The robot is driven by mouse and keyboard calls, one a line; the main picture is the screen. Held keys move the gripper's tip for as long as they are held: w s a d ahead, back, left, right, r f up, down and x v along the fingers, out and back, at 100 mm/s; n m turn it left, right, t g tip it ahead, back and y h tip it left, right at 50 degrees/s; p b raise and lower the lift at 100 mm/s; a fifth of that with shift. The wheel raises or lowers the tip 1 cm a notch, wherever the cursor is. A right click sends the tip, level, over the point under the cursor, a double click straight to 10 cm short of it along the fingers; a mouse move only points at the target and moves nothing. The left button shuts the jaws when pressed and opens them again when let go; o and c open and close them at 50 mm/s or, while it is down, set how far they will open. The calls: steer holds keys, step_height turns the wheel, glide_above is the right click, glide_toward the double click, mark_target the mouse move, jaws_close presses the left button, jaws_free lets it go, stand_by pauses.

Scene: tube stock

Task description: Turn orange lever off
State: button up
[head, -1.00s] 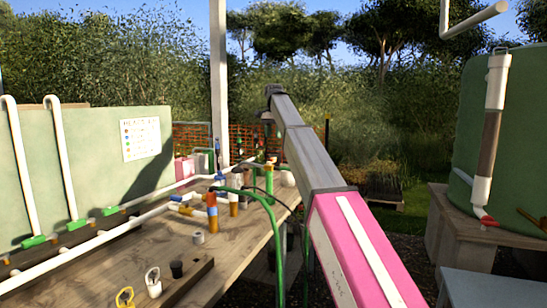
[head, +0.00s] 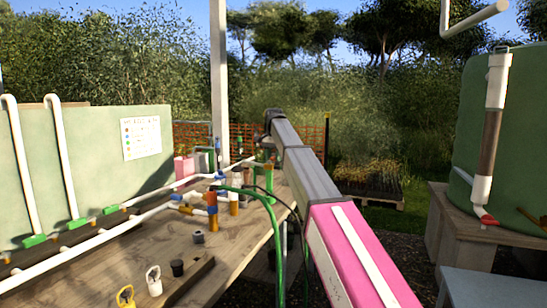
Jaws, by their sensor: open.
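A small orange piece (head: 211,199) stands on the pipe fittings on the wooden bench, left of my arm. A second orange-brown piece (head: 234,208) stands just right of it. An orange-brown bar also shows at the right edge, by the right tank (head: 528,217). I cannot tell which of these is the orange lever, or how it is turned. My arm reaches from the bottom right up over the far end of the bench. My gripper is hidden beyond the arm's far end, so its fingers and their distance to any lever do not show.
White pipes with green fittings (head: 34,241) run along the wooden bench (head: 95,272). A green hose (head: 276,225) loops over the bench's right edge. Loose caps and a dark strip lie at the front. The right tank (head: 510,130) stands on a wooden base.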

jaws_close()
steer(key=shift+d+m, duration=0.1)
steer(key=shift+m, duration=0.2)
steer(key=shift+s+d+m, duration=0.25)
steer(key=shift+s+m, duration=0.5)
steer(key=shift+m, duration=1.9)
steer(key=shift+s+d+m, duration=0.3)
steer(key=shift+s+m, duration=0.4)
steer(key=shift+m, duration=1.9)
steer(key=shift+s+d+m, duration=0.25)
steer(key=shift+s+m, duration=0.5)
steer(key=shift+m, duration=1.9)
